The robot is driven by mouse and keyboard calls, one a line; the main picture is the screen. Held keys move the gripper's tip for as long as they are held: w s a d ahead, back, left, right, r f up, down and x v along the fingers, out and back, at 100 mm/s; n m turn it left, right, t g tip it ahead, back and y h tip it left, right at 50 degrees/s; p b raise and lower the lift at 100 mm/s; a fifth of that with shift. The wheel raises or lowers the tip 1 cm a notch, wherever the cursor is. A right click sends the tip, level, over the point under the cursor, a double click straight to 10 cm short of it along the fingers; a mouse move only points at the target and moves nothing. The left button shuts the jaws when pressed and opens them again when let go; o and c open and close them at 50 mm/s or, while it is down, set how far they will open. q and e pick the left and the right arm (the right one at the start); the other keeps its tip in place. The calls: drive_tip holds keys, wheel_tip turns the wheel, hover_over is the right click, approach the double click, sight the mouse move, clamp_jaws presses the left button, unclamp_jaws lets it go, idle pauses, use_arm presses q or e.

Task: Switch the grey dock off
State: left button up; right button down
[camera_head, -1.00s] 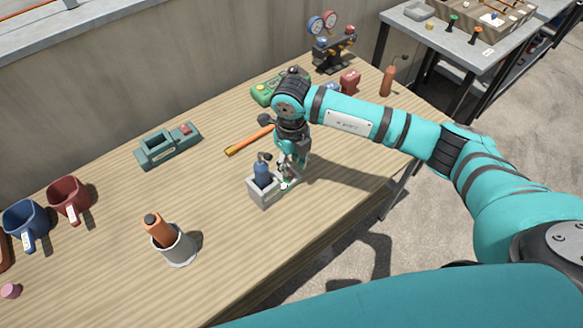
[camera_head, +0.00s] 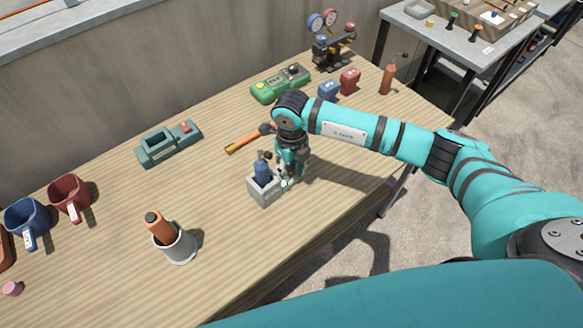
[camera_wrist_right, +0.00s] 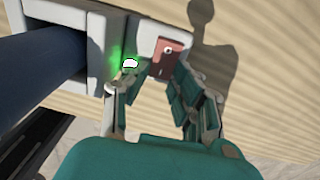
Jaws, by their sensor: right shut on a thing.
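The grey dock (camera_head: 258,194) stands on the wooden table with a dark blue cylinder tool (camera_head: 262,172) upright in it. In the right wrist view, the dock (camera_wrist_right: 108,50) has a lit green lamp (camera_wrist_right: 129,63) and a red rocker switch (camera_wrist_right: 170,58) beside it. My right gripper (camera_head: 287,177) is down at the switch end of the dock. In the wrist view its fingers (camera_wrist_right: 155,78) are at either side of the switch and closed on it; the exact contact is partly hidden. My left gripper is not in view.
A teal dock (camera_head: 168,145) with a red switch, a green device (camera_head: 280,84), an orange-handled hammer (camera_head: 245,139), a white cup (camera_head: 178,246) with an orange tool, and blue (camera_head: 28,220) and red (camera_head: 70,198) holders stand around. The table's front middle is clear.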

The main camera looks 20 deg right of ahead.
drive_tip(key=shift+w+a+g+h+b, duration=0.15)
drive_tip(key=shift+w+g+h+b, duration=0.2)
drive_tip(key=shift+g+b, duration=0.5)
drive_tip(key=shift+g, duration=0.25)
drive_tip(key=shift+r+g+h, duration=0.2)
drive_tip(key=shift+g+h, duration=0.05)
drive_tip(key=shift+g, duration=0.05)
drive_tip(key=c, duration=1.4)
unclamp_jaws()
drive_tip(key=shift+o, duration=0.2)
drive_tip(key=v, duration=1.2)
